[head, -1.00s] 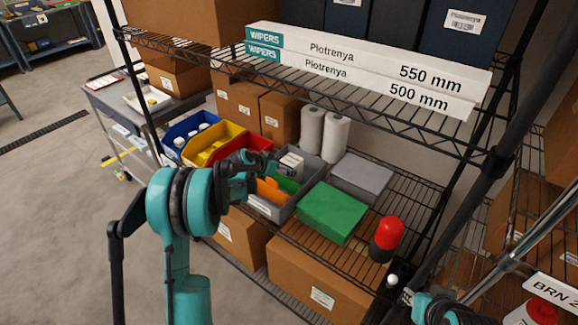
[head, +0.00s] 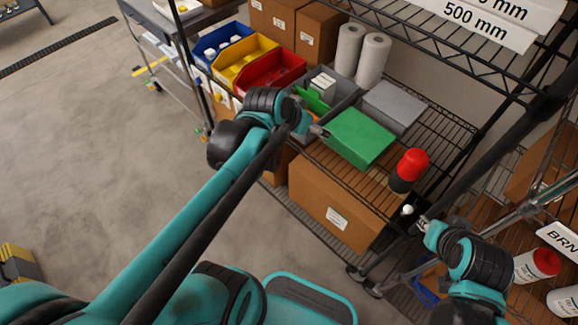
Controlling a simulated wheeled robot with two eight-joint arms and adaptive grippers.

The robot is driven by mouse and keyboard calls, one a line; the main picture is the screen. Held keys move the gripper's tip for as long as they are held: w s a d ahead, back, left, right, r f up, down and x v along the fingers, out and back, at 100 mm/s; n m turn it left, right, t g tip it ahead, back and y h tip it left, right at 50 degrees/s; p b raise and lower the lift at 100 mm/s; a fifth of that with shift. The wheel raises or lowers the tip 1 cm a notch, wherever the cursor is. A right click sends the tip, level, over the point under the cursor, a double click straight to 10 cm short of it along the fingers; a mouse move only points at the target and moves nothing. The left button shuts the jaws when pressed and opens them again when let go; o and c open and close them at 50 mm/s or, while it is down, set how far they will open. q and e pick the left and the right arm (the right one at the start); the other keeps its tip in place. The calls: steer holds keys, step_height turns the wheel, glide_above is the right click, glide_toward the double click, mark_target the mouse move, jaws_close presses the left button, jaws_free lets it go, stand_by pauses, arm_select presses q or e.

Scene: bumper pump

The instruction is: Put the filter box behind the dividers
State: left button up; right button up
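A grey bin (head: 345,88) stands on the wire shelf, with a green divider (head: 313,101) and a bit of orange inside. A small white box (head: 323,84), perhaps the filter box, sits in the bin behind the green divider. My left gripper (head: 319,130) is at the bin's front right corner, beside the green box (head: 358,138); my wrist hides the bin's front. Its fingers are too small to read. My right gripper (head: 424,224) is near a white knob (head: 407,210) at the shelf's front edge; its fingers are unclear.
Blue (head: 222,48), yellow (head: 245,62) and red (head: 272,74) bins stand left of the grey bin. Paper rolls (head: 372,60) and a grey box (head: 394,106) are behind. A red-topped black cylinder (head: 409,170) stands on the right. The upper shelf and posts bound the space.

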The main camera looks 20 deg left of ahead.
arm_select(q)
steer(key=s+f+n+y, duration=0.1)
steer(key=s+f, duration=0.2)
steer(key=s, duration=0.9)
steer(key=shift+d+f, duration=0.15)
steer(key=shift+d, duration=0.05)
steer(key=shift+s, duration=0.1)
